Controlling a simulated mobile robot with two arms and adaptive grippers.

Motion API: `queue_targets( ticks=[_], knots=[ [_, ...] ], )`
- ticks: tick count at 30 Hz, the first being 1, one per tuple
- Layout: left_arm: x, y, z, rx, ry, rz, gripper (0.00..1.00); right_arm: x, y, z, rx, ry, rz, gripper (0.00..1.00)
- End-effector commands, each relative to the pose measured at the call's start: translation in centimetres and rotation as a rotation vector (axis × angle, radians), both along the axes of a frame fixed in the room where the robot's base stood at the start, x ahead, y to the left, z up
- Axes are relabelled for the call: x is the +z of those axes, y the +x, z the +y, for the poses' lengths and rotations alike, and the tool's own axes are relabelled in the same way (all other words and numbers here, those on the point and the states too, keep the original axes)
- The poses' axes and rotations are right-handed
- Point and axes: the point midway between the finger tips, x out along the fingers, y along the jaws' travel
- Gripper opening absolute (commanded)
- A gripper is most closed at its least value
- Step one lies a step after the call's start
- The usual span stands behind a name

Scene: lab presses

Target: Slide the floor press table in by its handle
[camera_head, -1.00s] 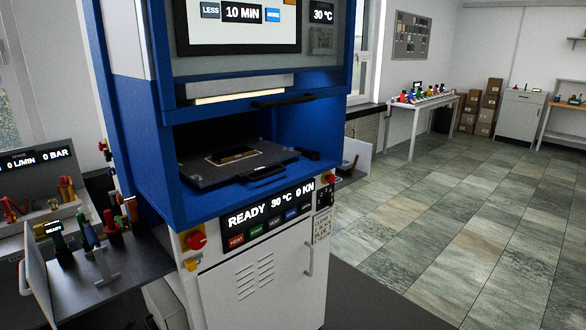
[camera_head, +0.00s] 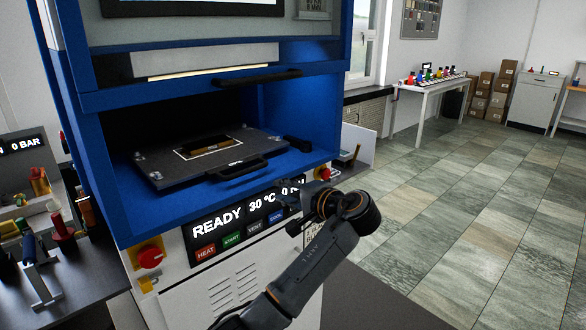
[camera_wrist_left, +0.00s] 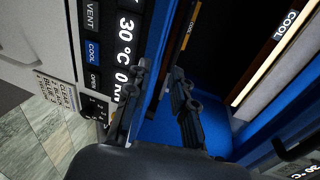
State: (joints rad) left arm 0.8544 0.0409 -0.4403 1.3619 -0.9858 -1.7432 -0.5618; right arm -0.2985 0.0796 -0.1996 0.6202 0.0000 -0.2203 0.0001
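The floor press is a blue and white cabinet with an open bay. Its press table (camera_head: 165,172) is a dark flat plate in the bay, with a brown piece in a white outline on top. The table's black handle (camera_head: 238,169) sticks out at the front edge. My left gripper (camera_head: 303,207) is in front of the press, right of and below the handle, apart from it. In the left wrist view its two fingers (camera_wrist_left: 160,95) are spread with nothing between them. My right gripper is not in view.
The control panel (camera_head: 235,219) reads READY, 30 °C, with a red stop button (camera_head: 151,257) at its left. Another black handle (camera_head: 258,77) sits on the guard above the bay. A side table with tools (camera_head: 45,270) stands at left. Floor at right is clear.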

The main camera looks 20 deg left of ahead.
Motion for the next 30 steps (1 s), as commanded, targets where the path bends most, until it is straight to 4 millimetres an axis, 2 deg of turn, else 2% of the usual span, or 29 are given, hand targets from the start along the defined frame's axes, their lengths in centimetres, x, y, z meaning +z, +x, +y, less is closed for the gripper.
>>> queue_targets(
  ticks=[1,3,6,11,22,30],
  knots=[
    [1.6,-0.5,0.0,0.024,0.006,-0.024,0.24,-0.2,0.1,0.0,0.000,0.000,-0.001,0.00],
    [2.9,-1.0,0.1,0.045,0.010,-0.038,0.24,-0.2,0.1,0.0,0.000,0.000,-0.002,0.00],
    [3.3,-1.1,0.6,0.056,0.013,-0.043,0.24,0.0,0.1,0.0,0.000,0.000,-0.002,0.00],
    [2.9,-0.2,2.9,0.057,0.013,-0.040,0.24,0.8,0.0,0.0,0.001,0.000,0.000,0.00],
    [1.3,2.7,9.8,0.054,0.013,-0.038,0.24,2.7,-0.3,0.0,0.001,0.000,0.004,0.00],
    [0.5,3.8,12.3,0.051,0.011,-0.042,0.24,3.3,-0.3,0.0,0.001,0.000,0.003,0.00]
  ],
)
